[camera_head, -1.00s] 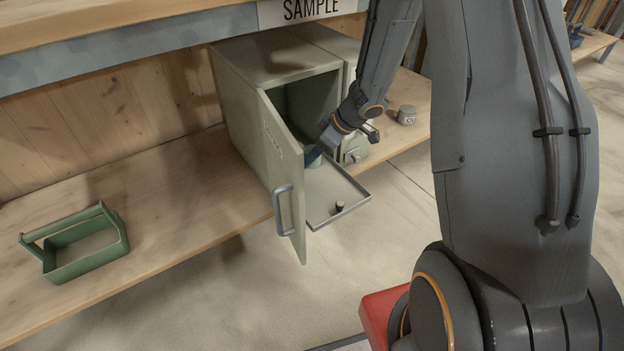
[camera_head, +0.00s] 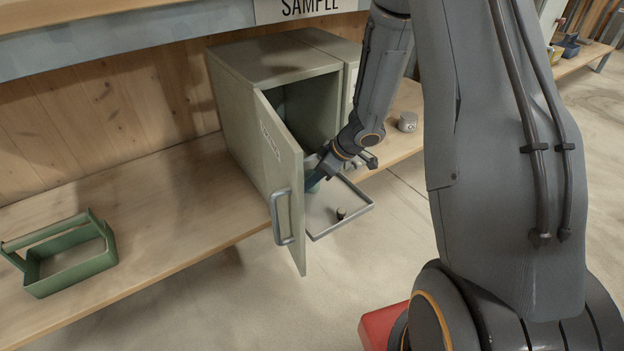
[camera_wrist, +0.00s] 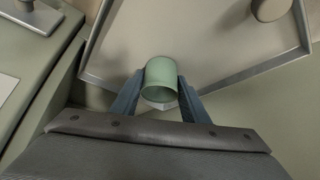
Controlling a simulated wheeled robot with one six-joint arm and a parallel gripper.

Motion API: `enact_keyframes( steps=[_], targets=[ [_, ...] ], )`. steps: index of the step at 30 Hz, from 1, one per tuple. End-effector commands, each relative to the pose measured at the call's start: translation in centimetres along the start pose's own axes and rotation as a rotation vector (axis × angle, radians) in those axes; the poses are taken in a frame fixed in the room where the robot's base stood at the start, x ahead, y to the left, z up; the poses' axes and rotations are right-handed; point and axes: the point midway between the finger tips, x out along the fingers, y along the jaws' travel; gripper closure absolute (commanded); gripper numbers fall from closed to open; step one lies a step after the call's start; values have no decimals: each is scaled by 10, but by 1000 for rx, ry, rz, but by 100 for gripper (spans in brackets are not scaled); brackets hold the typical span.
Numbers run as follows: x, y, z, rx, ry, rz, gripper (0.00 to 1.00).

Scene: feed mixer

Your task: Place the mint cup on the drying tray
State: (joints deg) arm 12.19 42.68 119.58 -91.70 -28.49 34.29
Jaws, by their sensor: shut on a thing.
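The mint cup (camera_wrist: 159,74) is a small pale green cylinder, seen in the wrist view between my fingers. My gripper (camera_wrist: 159,90) is shut on it, with one blue-grey finger on each side. The cup is over the near edge of the drying tray (camera_wrist: 225,75), a shallow grey tray with a raised rim. I cannot tell whether the cup touches the tray. In the head view the tray (camera_head: 327,222) sticks out in front of the open cabinet. My gripper (camera_head: 313,183) is at its back left, and the cup is mostly hidden there by the finger and the door.
The open cabinet door (camera_head: 283,180) with its handle stands just left of my gripper. A grey tin (camera_head: 407,122) stands on the bench at right, a green caddy (camera_head: 66,262) at left.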

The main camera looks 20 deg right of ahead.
Motion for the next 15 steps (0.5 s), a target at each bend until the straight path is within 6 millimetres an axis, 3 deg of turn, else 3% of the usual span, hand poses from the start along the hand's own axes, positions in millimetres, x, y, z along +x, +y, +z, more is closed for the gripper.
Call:
enact_keyframes(
  steps=[2,3,6,15],
  targets=[
    [2,0,1,1,0,-1,81],
    [3,0,2,0,0,0,57],
    [2,0,1,0,0,0,41],
    [2,0,1,0,0,0,40]
  ],
)
